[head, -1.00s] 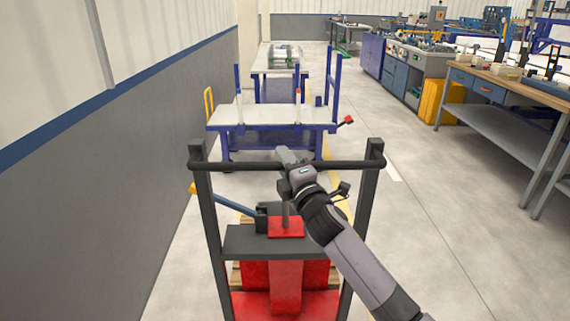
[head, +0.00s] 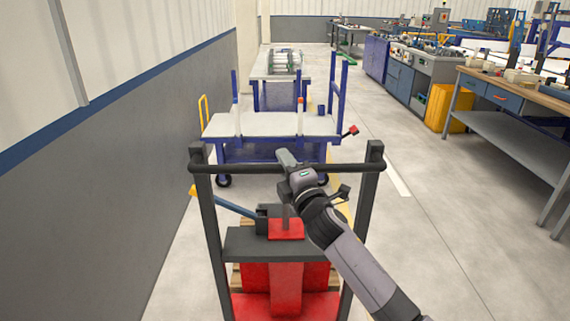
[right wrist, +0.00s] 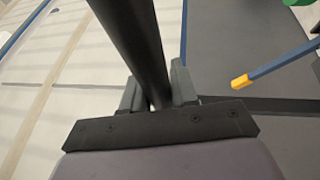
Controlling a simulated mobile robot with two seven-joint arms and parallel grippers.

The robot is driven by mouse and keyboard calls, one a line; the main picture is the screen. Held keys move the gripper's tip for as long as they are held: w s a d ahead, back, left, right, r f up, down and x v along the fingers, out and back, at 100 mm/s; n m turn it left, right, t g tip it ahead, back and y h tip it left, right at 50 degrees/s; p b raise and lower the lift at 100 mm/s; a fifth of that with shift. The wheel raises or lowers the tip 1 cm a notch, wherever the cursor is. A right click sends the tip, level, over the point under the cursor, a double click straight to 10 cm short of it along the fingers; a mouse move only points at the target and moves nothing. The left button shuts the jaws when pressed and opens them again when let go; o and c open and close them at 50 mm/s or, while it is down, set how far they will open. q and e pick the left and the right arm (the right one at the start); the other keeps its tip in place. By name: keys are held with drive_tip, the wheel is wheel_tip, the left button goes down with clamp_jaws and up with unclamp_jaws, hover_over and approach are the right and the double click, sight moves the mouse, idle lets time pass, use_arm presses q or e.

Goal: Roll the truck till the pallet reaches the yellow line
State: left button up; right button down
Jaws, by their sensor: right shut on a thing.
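The truck (head: 233,241), with a black frame and red body, stands directly in front of me. Its black push bar (head: 235,168) runs across the top between two posts. A yellow line (head: 343,208) shows in part on the floor right of the truck, partly hidden by my arm. My left gripper is not in view.
A blue cart (head: 270,126) with a white top and posts stands just ahead, with a roller table (head: 275,65) behind it. A grey wall (head: 90,190) runs along the left. Workbenches (head: 520,88) line the right. The floor (head: 430,230) right of the truck is clear.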

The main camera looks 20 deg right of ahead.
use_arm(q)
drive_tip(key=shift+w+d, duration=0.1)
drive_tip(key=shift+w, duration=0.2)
use_arm(e)
drive_tip(key=shift+w+d+r, duration=0.1)
drive_tip(key=shift+w, duration=0.1)
drive_tip(key=c, duration=1.2)
unclamp_jaws()
drive_tip(key=shift+r, duration=0.1)
drive_tip(key=shift+c, duration=0.2)
drive_tip(key=shift+o, duration=1.4)
drive_tip(key=shift+w+f, duration=0.2)
drive_tip(key=shift+s, duration=0.1)
drive_tip(key=v, duration=0.7)
